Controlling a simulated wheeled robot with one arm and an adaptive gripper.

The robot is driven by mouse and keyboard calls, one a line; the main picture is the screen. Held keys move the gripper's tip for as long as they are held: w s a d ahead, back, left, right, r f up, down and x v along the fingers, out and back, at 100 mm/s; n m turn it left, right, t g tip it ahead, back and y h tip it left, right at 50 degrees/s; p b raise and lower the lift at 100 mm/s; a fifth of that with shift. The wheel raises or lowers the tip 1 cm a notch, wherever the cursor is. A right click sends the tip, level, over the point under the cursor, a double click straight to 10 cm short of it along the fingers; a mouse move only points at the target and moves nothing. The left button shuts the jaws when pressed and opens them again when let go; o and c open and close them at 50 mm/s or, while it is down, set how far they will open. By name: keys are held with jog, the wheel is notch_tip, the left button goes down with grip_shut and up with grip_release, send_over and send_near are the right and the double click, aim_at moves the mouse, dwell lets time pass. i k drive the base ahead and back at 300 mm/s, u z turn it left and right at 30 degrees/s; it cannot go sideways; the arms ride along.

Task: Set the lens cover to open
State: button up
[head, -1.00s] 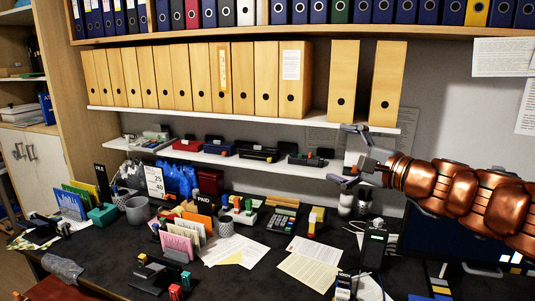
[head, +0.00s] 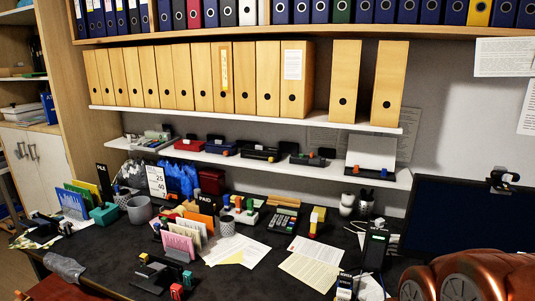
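A small black webcam (head: 503,180) sits on the top edge of a dark monitor (head: 468,215) at the right in the head view. Its lens cover is too small and dark to make out, so I cannot tell whether it is open or shut. My gripper is out of view. Only copper-coloured links of my arm show at the bottom right, below the monitor and in front of its lower part.
A dark desk (head: 235,275) holds papers, a card sorter (head: 180,243), a calculator (head: 283,222) and stamps. Shelves above carry tan box files (head: 343,85) and a row of binders. A white shelf (head: 375,178) runs left of the monitor. Space before the webcam looks clear.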

aim_at(507, 178)
jog(key=z, duration=1.25)
